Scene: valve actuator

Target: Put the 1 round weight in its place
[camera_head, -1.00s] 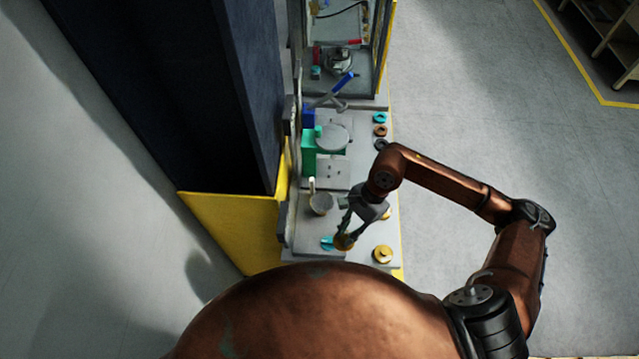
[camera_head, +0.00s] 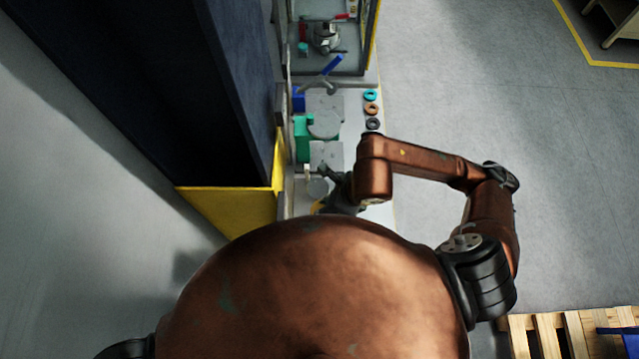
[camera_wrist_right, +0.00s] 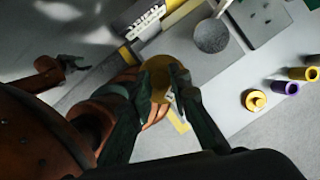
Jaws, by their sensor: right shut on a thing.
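A round brass weight (camera_wrist_right: 159,80) is between the fingers of my right gripper (camera_wrist_right: 162,82) in the right wrist view. The gripper is shut on it. In the head view my right gripper (camera_head: 326,190) is beside a small grey round pan (camera_head: 317,187), and only a bit of the weight (camera_head: 318,207) shows. The pan also shows in the wrist view (camera_wrist_right: 211,36), apart from the weight. A second brass weight (camera_wrist_right: 255,100) with a knob stands on the bench. What appears to be my left gripper (camera_wrist_right: 77,63) is small and dark at the left; its fingers are unclear.
A larger grey disc (camera_head: 323,125) by a green block (camera_head: 301,135) stands farther along the bench. Coloured rings (camera_head: 371,108) lie along its right edge. Purple (camera_wrist_right: 285,88) and yellow (camera_wrist_right: 312,74) cylinders show in the wrist view. A dark cabinet (camera_head: 190,90) borders the left.

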